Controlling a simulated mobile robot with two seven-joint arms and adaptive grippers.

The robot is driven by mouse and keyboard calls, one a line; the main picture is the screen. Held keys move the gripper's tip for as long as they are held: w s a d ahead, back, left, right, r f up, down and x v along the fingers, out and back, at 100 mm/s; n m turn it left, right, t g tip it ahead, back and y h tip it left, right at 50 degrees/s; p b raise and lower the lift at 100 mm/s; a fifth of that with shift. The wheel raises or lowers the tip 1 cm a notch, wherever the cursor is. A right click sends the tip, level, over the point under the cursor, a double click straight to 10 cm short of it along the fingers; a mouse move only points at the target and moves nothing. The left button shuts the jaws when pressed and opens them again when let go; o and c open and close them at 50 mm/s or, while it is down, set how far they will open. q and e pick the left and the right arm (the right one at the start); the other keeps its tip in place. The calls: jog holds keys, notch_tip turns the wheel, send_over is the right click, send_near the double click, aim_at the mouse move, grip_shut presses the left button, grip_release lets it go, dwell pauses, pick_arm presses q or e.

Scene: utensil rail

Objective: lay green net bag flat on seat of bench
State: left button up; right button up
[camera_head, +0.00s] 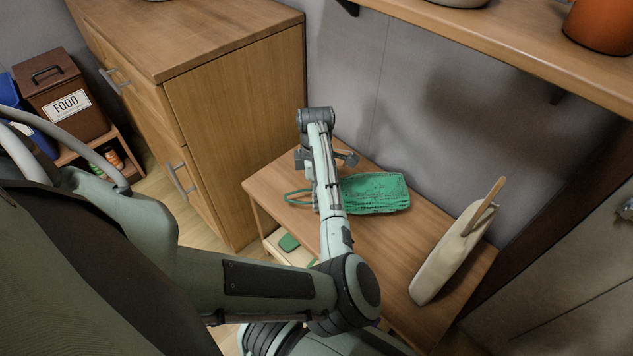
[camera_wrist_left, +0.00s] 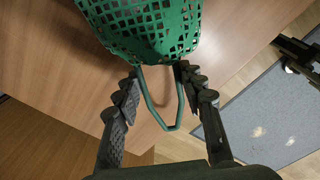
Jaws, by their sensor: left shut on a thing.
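The green net bag (camera_head: 376,193) is at the bench, its body to the right of my left arm and a handle loop showing to the left. In the left wrist view its meshed body (camera_wrist_left: 150,28) fills the top, with a handle loop reaching back between the fingers. My left gripper (camera_wrist_left: 158,82) is shut on the bag near the base of this handle. In the head view my arm hides the middle of the bag. The bag is over the wooden bench seat (camera_head: 375,245); whether it rests fully on it I cannot tell.
A cream item with a wooden handle (camera_head: 452,255) lies on the right part of the bench. A wooden cabinet (camera_head: 240,115) stands to the left, and a wall shelf (camera_head: 480,35) with an orange pot (camera_head: 600,25) overhangs the back. A brown FOOD bin (camera_head: 62,95) is far left.

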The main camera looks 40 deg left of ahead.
pick_arm(q)
jog(key=shift+f, duration=0.55)
jog(key=o, duration=1.3)
jog(key=shift+o, duration=0.3)
jog(key=o, duration=0.5)
jog(key=shift+r, duration=0.1)
notch_tip(320, 180, up, 3)
jog(key=p, duration=0.3)
jog(key=shift+r, duration=1.95)
